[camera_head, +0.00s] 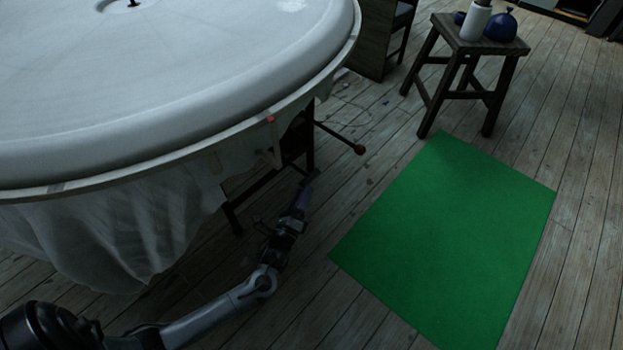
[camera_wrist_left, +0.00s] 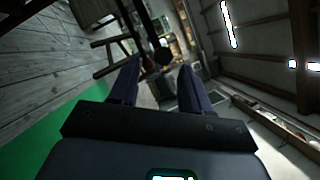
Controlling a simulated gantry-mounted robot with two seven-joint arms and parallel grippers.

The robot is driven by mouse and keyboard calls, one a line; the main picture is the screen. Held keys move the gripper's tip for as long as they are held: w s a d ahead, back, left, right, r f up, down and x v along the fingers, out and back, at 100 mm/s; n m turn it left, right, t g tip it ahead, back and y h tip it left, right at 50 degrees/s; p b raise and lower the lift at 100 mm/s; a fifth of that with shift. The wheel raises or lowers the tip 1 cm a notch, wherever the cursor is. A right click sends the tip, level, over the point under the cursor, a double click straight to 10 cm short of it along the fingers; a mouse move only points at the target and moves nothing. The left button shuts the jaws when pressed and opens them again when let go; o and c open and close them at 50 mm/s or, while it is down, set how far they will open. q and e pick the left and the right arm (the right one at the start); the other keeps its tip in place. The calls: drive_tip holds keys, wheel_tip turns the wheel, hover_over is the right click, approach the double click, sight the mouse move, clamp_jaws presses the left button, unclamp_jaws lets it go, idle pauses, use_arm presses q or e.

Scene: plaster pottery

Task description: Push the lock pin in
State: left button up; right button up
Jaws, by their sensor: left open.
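A dark rod with a round reddish knob (camera_head: 360,149) sticks out to the right from under the big white round plaster top (camera_head: 180,90). A small red piece (camera_head: 270,119) sits on the rim above a pale bracket. I cannot tell for sure which of these is the lock pin. My left gripper (camera_head: 305,185) is below the rim, left of and nearer than the knob. In the left wrist view my left gripper (camera_wrist_left: 158,72) is open and empty, and the dark round knob (camera_wrist_left: 163,56) shows beyond and between its fingers, apart from them. My right gripper is not in view.
White cloth (camera_head: 130,220) hangs below the rim, with dark stand legs (camera_head: 232,217) beside my arm. A green mat (camera_head: 450,235) lies on the plank floor. A wooden stool (camera_head: 470,45) holds a white bottle and a blue vase. The floor between stand and mat is clear.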

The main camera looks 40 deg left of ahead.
sight(312, 175)
use_arm(q)
drive_tip(key=b+x, duration=0.2)
drive_tip(key=x, duration=0.4)
drive_tip(key=shift+w, duration=0.35)
drive_tip(key=shift+r, duration=0.1)
drive_tip(key=c, duration=0.9)
clamp_jaws()
